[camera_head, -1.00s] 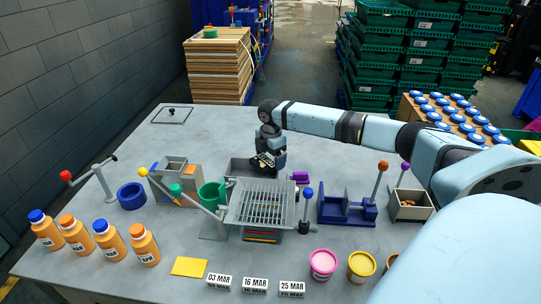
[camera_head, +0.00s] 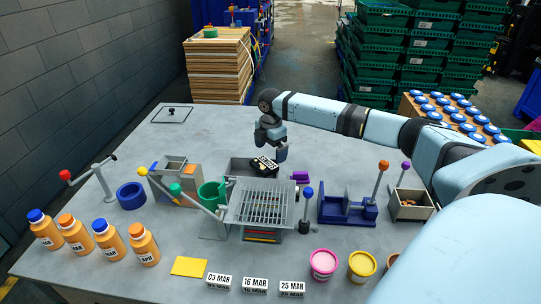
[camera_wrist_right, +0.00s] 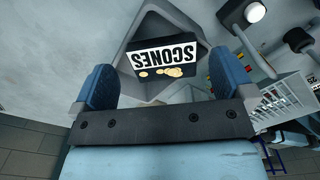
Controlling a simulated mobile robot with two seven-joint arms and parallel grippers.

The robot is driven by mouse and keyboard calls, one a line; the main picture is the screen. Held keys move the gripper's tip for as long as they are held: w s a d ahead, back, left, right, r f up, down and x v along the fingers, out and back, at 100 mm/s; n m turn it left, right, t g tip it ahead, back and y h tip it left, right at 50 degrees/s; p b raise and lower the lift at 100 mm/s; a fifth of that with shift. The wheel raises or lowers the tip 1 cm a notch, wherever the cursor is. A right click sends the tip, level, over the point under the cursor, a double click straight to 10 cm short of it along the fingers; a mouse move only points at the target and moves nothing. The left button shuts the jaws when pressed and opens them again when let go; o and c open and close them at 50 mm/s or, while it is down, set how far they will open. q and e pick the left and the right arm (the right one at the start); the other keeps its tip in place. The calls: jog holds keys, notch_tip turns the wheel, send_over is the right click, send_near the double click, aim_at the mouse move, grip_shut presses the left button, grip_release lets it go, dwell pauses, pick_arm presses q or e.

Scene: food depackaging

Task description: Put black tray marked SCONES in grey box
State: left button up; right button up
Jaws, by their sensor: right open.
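The black tray marked SCONES (camera_head: 264,166) lies in the right part of the grey box (camera_head: 237,166), behind the slotted rack. It appears tilted in the head view. In the right wrist view the tray (camera_wrist_right: 165,60) shows its white label upside down, with round tan scones beside it, inside the grey walls of the box. My right gripper (camera_head: 272,152) is open just above the tray, its blue fingers (camera_wrist_right: 166,80) apart on either side of it in the wrist view. I cannot tell exactly how the tray rests on the box floor. My left gripper is out of view.
A grey slotted rack (camera_head: 264,205) stands in front of the box, with a green cup (camera_head: 210,195) to its left. Orange bottles (camera_head: 107,240) line the left front. The table's back left is mostly clear.

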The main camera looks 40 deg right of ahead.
aim_at(270, 160)
notch_tip(270, 160, up, 9)
dwell(0.3)
jog(key=shift+r, duration=0.2)
